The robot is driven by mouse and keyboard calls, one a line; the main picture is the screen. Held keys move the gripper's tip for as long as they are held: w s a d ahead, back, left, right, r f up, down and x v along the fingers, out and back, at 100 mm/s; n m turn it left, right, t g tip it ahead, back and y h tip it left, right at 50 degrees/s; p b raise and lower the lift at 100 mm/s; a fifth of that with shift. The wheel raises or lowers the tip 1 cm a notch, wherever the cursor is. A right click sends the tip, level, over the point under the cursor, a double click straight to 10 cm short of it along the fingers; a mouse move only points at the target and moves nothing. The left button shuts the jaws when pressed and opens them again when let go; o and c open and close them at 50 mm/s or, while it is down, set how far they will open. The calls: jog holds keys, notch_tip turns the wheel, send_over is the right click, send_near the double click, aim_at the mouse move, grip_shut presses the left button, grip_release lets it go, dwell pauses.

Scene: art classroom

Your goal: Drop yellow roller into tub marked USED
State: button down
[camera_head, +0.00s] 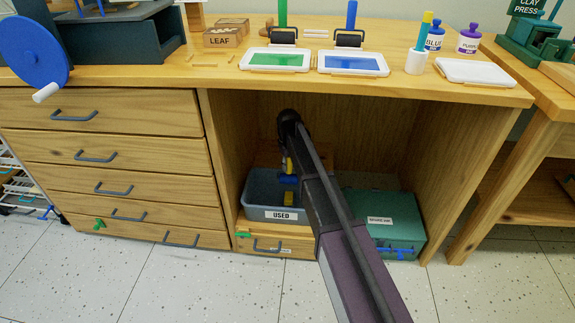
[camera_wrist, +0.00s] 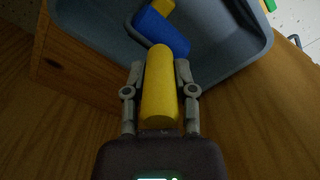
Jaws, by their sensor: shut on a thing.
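My gripper (camera_head: 288,160) is inside the open cubby under the bench, above the grey-blue tub labelled USED (camera_head: 257,187). In the wrist view my gripper (camera_wrist: 160,70) is shut on the yellow roller (camera_wrist: 160,95), whose yellow cylinder lies between both fingers. Just beyond its end is a blue piece (camera_wrist: 163,30) with a yellow part (camera_wrist: 160,6); I cannot tell whether these belong to the held roller or lie apart. The tub's wall also shows in the wrist view (camera_wrist: 245,45). My arm hides part of the tub's right side.
A green lidded box (camera_head: 385,225) stands right of the tub in the cubby. The tub sits on a low wooden drawer unit (camera_head: 275,243). Cubby walls close in on both sides. Green and blue rollers and trays (camera_head: 274,60) are on the bench top.

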jog(key=shift+c, duration=1.8)
grip_release()
jog(key=shift+r+p, duration=2)
